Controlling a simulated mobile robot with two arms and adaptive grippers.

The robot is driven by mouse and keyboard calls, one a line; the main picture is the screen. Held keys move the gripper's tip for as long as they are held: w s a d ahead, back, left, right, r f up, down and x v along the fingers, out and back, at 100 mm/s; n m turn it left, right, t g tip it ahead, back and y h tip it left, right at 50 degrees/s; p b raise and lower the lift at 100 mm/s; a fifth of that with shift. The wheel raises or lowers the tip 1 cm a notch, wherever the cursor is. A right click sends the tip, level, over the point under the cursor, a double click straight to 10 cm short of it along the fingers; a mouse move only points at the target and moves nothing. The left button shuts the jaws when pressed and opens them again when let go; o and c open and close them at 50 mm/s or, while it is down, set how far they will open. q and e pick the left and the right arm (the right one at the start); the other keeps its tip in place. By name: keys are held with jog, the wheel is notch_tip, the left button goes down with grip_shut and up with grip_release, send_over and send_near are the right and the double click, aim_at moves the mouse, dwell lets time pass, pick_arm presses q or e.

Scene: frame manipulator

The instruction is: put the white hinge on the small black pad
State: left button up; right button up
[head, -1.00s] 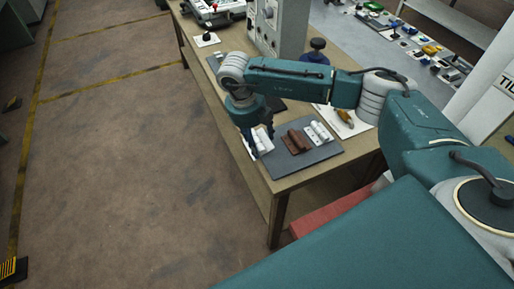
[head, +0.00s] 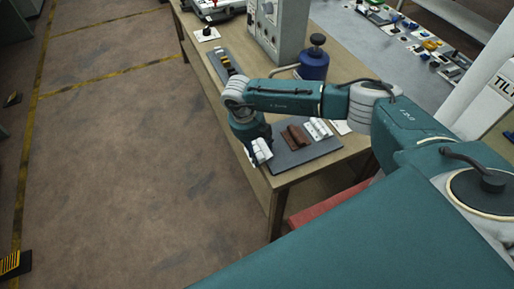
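A white hinge (head: 263,151) is at the left edge of the dark grey mat (head: 308,155), right by the tip of my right gripper (head: 256,148). The gripper points down there, and its wrist hides much of its fingers. I cannot tell whether they are shut on the hinge. A second white hinge-like piece (head: 319,128) lies at the mat's back right. A brown hinge-like piece (head: 295,136) lies between them. I cannot make out a separate small black pad for certain. My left gripper is out of view.
A dark tray with small parts (head: 225,61) lies farther back on the wooden table. A blue container (head: 314,64) and a grey control box (head: 278,30) stand behind my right arm.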

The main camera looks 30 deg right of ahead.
jog(key=shift+o, duration=1.2)
